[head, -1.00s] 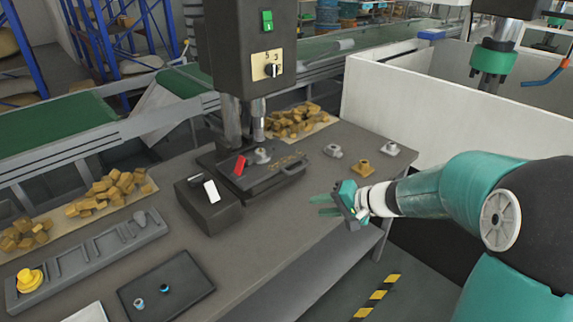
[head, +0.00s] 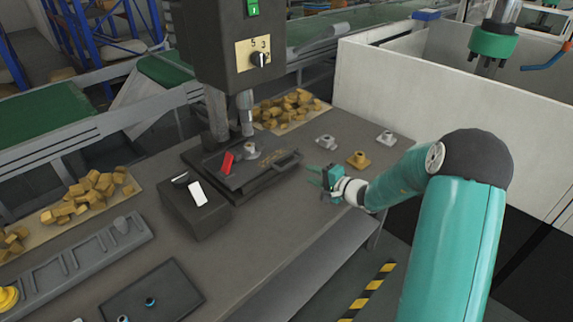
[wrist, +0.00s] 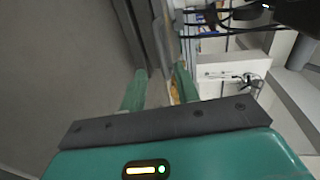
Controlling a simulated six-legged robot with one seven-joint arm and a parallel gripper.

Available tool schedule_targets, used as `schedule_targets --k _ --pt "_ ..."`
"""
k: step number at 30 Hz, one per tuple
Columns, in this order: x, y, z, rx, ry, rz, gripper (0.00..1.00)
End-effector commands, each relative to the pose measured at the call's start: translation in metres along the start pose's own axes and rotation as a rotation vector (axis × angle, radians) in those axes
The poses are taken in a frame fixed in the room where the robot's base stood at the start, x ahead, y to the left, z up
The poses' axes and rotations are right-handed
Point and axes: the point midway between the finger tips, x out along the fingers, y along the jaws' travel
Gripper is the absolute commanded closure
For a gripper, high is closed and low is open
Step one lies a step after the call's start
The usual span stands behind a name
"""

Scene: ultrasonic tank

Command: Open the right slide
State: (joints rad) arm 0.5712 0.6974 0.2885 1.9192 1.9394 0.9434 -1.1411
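The black slide plate (head: 242,170) lies on the bench under the press, with a red lever at its left and a grey metal part on it. Its dark handle (head: 287,160) juts from the right end. I take this plate for the right slide; no other slide shows clearly. My gripper (head: 314,177) is a short way right of the handle, apart from it, fingers pointing left. In the wrist view my gripper (wrist: 160,88) has its two green fingers apart with nothing held. A dark edge (wrist: 130,35) runs ahead of the left finger; I cannot tell what it belongs to.
A brass part (head: 357,159) and two grey metal parts (head: 327,142) stand behind my gripper. A dark box with a white rocker (head: 197,195) stands left of the plate. The press head (head: 225,45) hangs above. Bench in front of the handle is clear.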

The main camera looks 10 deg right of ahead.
Motion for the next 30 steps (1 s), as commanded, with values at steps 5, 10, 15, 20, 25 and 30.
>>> schedule_targets --k 5,10,15,20,25,30 --pt "0.037 0.0 0.003 0.0 -0.005 -0.001 0.69" --pt "0.072 0.0 0.003 -0.001 -0.008 0.0 0.69" --pt "0.101 -0.001 0.002 -0.001 -0.008 0.0 0.69" --pt "0.115 -0.001 0.001 0.0 -0.007 0.001 0.69" --pt "0.117 -0.002 0.001 -0.001 -0.006 0.0 0.69" --pt "0.117 -0.002 0.001 -0.001 -0.007 0.0 0.79"
